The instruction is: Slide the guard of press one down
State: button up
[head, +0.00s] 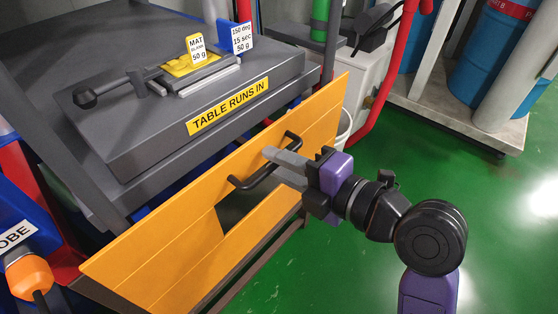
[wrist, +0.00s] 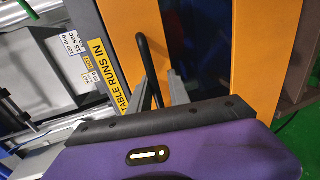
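The guard of the press is an orange panel (head: 180,240) with a dark window, tilted in front of the press. It also fills much of the wrist view (wrist: 240,45). A black bar handle (head: 246,183) is fixed on its face. In the wrist view the handle (wrist: 143,48) runs down between my two grey fingers. My gripper (head: 272,163) is at the handle's right part, its fingers spread apart. A gap shows beside the bar in the wrist view, so the fingers look open around it. Whether either finger touches the bar is not clear.
Behind the guard is a grey press table (head: 120,140) labelled "TABLE RUNS IN", bearing a yellow-topped mould (head: 190,64) with a black handle. An orange-tipped probe (head: 28,275) is at left. Blue drums (head: 500,50) stand at back right. Green floor (head: 500,210) is clear at right.

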jog(key=shift+r, duration=0.1)
dwell(0.3)
jog(key=p+v, duration=0.1)
jog(key=v, duration=0.6)
jog(key=shift+s+d, duration=0.25)
jog(key=shift+d, duration=0.05)
